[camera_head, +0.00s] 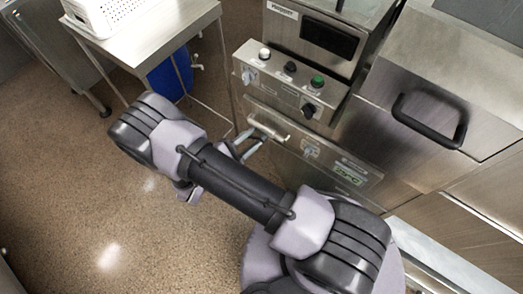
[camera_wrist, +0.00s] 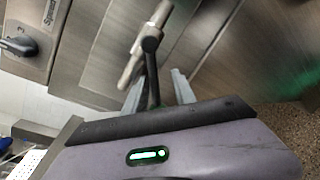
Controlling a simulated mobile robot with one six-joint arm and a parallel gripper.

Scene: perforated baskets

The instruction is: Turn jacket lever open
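The lever I take for the jacket lever (camera_head: 268,127) is a pale metal bar on the steel front panel, below the knob box. In the wrist view the metal bar (camera_wrist: 136,62) runs diagonally, with a dark rounded stem (camera_wrist: 152,68) at its middle. My gripper (camera_head: 247,146) is at the panel, just below and left of the bar. In the wrist view my gripper (camera_wrist: 158,88) has its two grey fingers apart. The dark stem shows between them, with no clear contact. The stem's lower end is hidden by the gripper body.
A control box with several knobs (camera_head: 291,78) juts out above the lever. A small green display (camera_head: 348,174) and a black drawer handle (camera_head: 428,122) are to the right. A steel table (camera_head: 150,42) with a white perforated basket (camera_head: 108,12) stands at upper left. The floor at left is clear.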

